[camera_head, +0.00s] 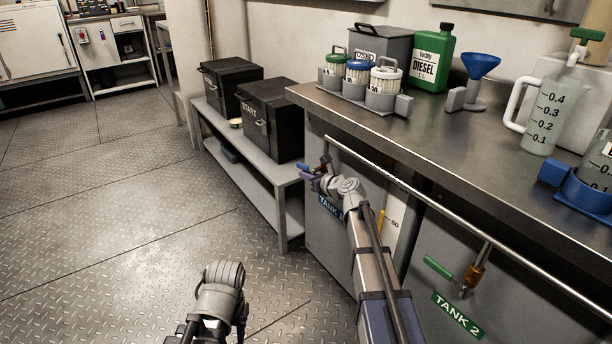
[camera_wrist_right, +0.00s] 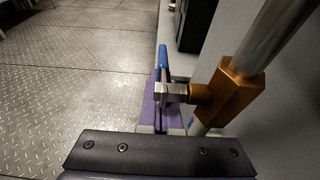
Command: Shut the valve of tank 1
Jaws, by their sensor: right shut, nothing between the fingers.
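The blue valve handle (camera_wrist_right: 163,62) of tank 1 shows in the wrist view, joined by a silver stem (camera_wrist_right: 174,92) to a brass valve body (camera_wrist_right: 236,92) on a metal pipe (camera_wrist_right: 276,32). My right gripper (camera_head: 307,172) is at this valve, under the bench edge, in the head view. Its purple fingers (camera_wrist_right: 155,108) are shut and empty, close beside the handle and stem; I cannot tell whether they touch. The blue label of tank 1 (camera_head: 330,208) is partly covered by my right arm. My left arm shows low in the head view, but its fingers do not.
The tank 2 valve has a green handle (camera_head: 438,268) and a label (camera_head: 458,316) at the right. A rail (camera_head: 420,192) runs along the bench front (camera_head: 440,150). A low shelf (camera_head: 262,168) with black boxes stands left of the tanks. The floor (camera_head: 120,210) is open.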

